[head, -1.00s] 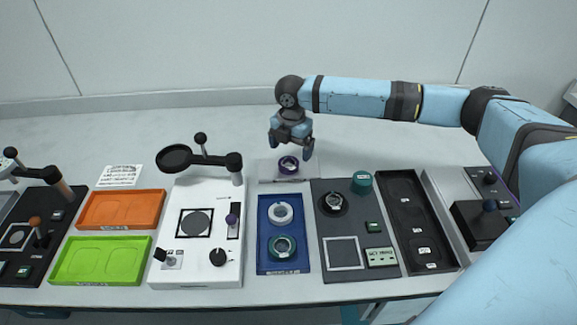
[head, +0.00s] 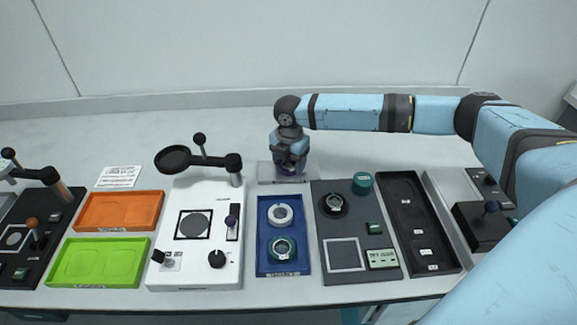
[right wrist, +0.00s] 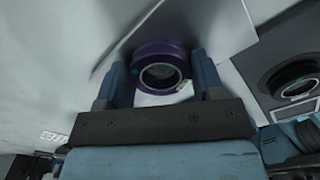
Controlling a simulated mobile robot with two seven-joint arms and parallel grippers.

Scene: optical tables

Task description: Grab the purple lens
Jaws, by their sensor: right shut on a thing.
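The purple lens (right wrist: 160,52), a purple ring around clear glass, sits between the two fingers of my right gripper (right wrist: 160,85) in the right wrist view. In the head view my right gripper (head: 289,168) is down over the small grey plate (head: 267,175) behind the blue tray. The lens (head: 288,170) is mostly hidden there by the gripper. My right gripper is shut on the lens. My left gripper is not in view.
In front stands a blue tray (head: 264,240) with a white ring (head: 281,213) and a green-rimmed lens (head: 282,247). To the left is a white device (head: 195,265) with a black swing arm (head: 205,160). A dark panel (head: 365,215) and a black tray (head: 400,180) are on the right.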

